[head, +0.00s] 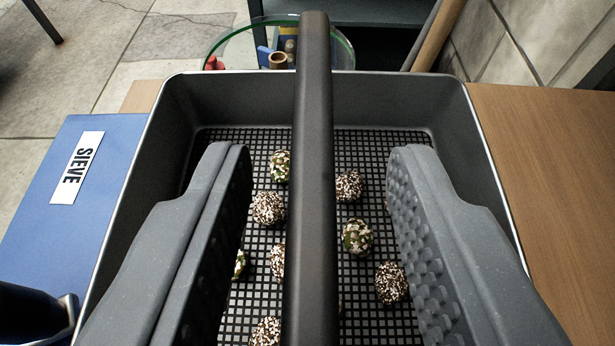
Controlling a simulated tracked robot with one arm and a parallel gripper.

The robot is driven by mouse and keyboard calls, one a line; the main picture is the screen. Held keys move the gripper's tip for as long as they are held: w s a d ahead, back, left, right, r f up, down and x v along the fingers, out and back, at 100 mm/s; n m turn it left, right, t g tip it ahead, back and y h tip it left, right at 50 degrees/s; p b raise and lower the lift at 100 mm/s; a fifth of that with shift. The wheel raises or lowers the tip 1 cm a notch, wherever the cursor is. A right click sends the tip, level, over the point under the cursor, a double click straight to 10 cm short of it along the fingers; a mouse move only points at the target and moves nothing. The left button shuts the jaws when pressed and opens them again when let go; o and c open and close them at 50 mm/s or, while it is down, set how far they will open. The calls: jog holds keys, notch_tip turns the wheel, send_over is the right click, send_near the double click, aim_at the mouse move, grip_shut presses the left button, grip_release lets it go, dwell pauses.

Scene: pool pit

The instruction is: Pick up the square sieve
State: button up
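The square sieve (460,120) is a dark grey, deep-walled box with a mesh floor, filling the middle of the head view. A black bar handle (314,120) runs across it from the far rim towards me. Several speckled balls, some brown and white (268,208), some green and white (357,237), lie on the mesh. My gripper (318,165) is open, with its two grey padded fingers on either side of the handle. There is a clear gap between each finger and the handle. The near end of the sieve is out of view.
A dark object (30,315) is at lower left.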

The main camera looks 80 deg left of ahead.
jog(key=shift+a+f, duration=0.25)
jog(key=shift+a, duration=0.3)
grip_shut()
jog(key=shift+w+r, duration=0.1)
jog(key=shift+r, duration=0.05)
